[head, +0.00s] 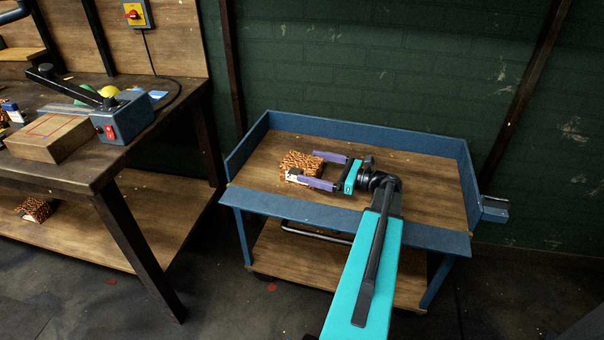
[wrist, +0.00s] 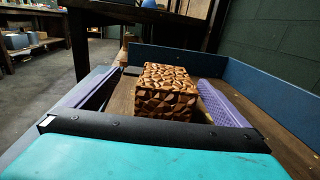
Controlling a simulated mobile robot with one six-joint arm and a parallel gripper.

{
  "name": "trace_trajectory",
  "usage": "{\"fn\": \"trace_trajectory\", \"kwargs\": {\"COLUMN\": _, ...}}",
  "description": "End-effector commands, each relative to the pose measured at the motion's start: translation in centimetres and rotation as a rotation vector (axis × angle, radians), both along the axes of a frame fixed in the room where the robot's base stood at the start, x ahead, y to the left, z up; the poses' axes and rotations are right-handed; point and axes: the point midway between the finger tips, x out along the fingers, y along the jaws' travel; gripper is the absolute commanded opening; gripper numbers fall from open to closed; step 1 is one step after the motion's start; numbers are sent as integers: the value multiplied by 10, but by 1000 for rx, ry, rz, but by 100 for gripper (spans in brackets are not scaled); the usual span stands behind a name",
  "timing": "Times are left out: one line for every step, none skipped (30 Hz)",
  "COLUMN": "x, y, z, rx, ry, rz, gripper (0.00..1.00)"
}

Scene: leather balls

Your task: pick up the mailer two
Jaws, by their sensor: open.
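A small box-shaped mailer (head: 300,162) with a brown and black leaf-like pattern lies on the wooden top of the blue cart. My gripper (head: 304,166) is open, low over the cart top, with its purple fingers reaching along two sides of this mailer. In the wrist view the mailer (wrist: 165,92) sits between the two spread fingers, and gaps seem to show beside it. A similar patterned package (head: 35,209) lies on the lower shelf of the workbench at left. No label tells which one is mailer two.
The blue cart (head: 400,223) has raised walls at the back and sides. Its top is clear to the right. The workbench (head: 90,172) at left carries a wooden block (head: 48,140) and a blue-grey machine with a red switch (head: 125,117). A dark green wall stands behind.

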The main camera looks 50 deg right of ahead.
Motion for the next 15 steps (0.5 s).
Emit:
{"fn": "trace_trajectory", "kwargs": {"x": 2, "y": 1, "z": 0, "rx": 0, "ry": 0, "rz": 1, "gripper": 100}}
{"fn": "trace_trajectory", "kwargs": {"x": 3, "y": 2, "z": 0, "rx": 0, "ry": 0, "rz": 1, "gripper": 100}}
{"fn": "trace_trajectory", "kwargs": {"x": 6, "y": 4, "z": 0, "rx": 0, "ry": 0, "rz": 2, "gripper": 100}}
{"fn": "trace_trajectory", "kwargs": {"x": 8, "y": 5, "z": 0, "rx": 0, "ry": -1, "rz": 2, "gripper": 100}}
{"fn": "trace_trajectory", "kwargs": {"x": 11, "y": 6, "z": 0, "rx": 0, "ry": -1, "rz": 2, "gripper": 100}}
{"fn": "trace_trajectory", "kwargs": {"x": 14, "y": 9, "z": 0, "rx": 0, "ry": -1, "rz": 2, "gripper": 100}}
{"fn": "trace_trajectory", "kwargs": {"x": 18, "y": 10, "z": 0, "rx": 0, "ry": -1, "rz": 2, "gripper": 100}}
{"fn": "trace_trajectory", "kwargs": {"x": 21, "y": 12, "z": 0, "rx": 0, "ry": -1, "rz": 2, "gripper": 100}}
{"fn": "trace_trajectory", "kwargs": {"x": 25, "y": 14, "z": 0, "rx": 0, "ry": -1, "rz": 2, "gripper": 100}}
{"fn": "trace_trajectory", "kwargs": {"x": 28, "y": 16, "z": 0, "rx": 0, "ry": -1, "rz": 2, "gripper": 100}}
{"fn": "trace_trajectory", "kwargs": {"x": 32, "y": 17, "z": 0, "rx": 0, "ry": -1, "rz": 2, "gripper": 100}}
{"fn": "trace_trajectory", "kwargs": {"x": 35, "y": 18, "z": 0, "rx": 0, "ry": -1, "rz": 1, "gripper": 100}}
{"fn": "trace_trajectory", "kwargs": {"x": 38, "y": 19, "z": 0, "rx": 0, "ry": -1, "rz": 1, "gripper": 100}}
{"fn": "trace_trajectory", "kwargs": {"x": 40, "y": 19, "z": 0, "rx": 0, "ry": -1, "rz": 1, "gripper": 100}}
{"fn": "trace_trajectory", "kwargs": {"x": 42, "y": 20, "z": 0, "rx": 0, "ry": -1, "rz": 1, "gripper": 100}}
